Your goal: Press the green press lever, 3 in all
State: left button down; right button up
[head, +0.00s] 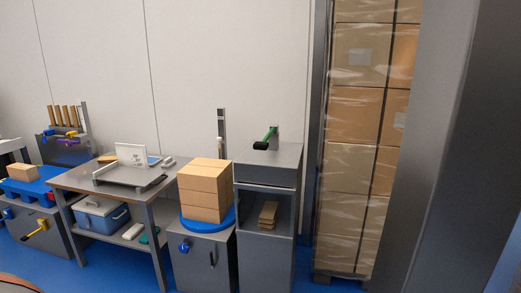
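The green press lever (270,134) sticks up from the top of a grey cabinet (268,162), right of the middle in the head view. It slopes down to the left from a small upright post and ends in a black grip (261,145). Neither of my grippers shows in the head view, and nothing touches the lever.
Left of the press, stacked cardboard boxes (204,190) stand on a blue round plate (200,225). Further left is a workbench (110,185) with a blue cooler (101,215) below. A tall wrapped pallet stack (350,150) stands on the right. Blue floor shows in front.

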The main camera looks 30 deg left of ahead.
aim_at(263, 145)
jog(key=i+j+u, duration=0.25)
jog(key=u, duration=0.25)
jog(key=i+j+u, duration=0.2)
jog(key=u, duration=0.3)
jog(key=i+j+z, duration=0.15)
jog(key=i, duration=0.35)
jog(key=i+j+z, duration=0.15)
jog(key=i, duration=0.3)
jog(key=i+j+z, duration=0.15)
jog(key=i+j, duration=0.15)
jog(key=i, duration=0.15)
